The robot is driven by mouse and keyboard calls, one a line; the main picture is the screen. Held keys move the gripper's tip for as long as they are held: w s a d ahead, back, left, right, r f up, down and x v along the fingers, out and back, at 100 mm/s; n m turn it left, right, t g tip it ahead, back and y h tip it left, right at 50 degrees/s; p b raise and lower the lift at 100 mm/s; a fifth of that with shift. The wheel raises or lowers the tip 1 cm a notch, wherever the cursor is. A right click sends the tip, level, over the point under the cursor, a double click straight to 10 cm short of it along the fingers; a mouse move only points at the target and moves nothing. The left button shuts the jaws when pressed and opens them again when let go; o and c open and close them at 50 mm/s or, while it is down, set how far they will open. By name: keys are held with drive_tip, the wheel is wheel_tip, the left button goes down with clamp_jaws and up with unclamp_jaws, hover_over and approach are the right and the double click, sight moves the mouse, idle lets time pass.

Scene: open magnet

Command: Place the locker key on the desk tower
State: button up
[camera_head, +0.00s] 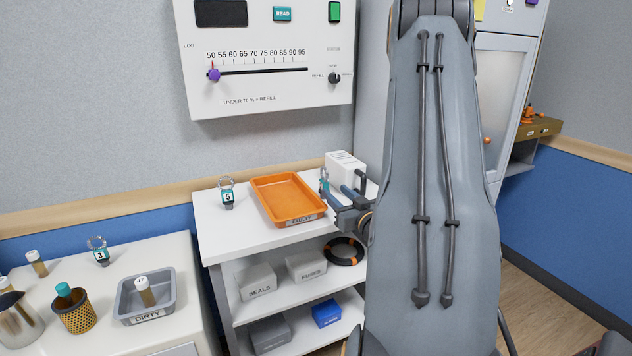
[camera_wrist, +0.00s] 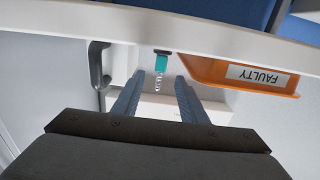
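Numbered teal-tagged items with silver tops stand upright. One marked 5 (camera_head: 228,195) is left of the orange tray, and one marked 3 (camera_head: 100,252) is on the left counter. A third teal-and-silver item (camera_head: 324,180) stands by the tray's right end; its number is not readable. It also shows in the wrist view (camera_wrist: 160,66). I cannot tell which is the locker key. My gripper (camera_head: 338,196) is open, its fingers apart on either side of the third item's line in the wrist view (camera_wrist: 155,85). A white box (camera_head: 345,168) behind may be the desk tower.
The orange FAULTY tray (camera_head: 286,196) is close beside my gripper. Grey bins (camera_head: 257,281) and a black-orange ring (camera_head: 344,251) sit on the shelf below. A grey DIRTY tray (camera_head: 163,312) holds a vial. My arm hides the right part of the white table.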

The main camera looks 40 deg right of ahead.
sight(327, 183)
drive_tip(key=shift+x, duration=1.1)
drive_tip(key=shift+p+x, duration=1.2)
drive_tip(key=shift+x, duration=1.9)
drive_tip(key=shift+r, duration=0.15)
clamp_jaws()
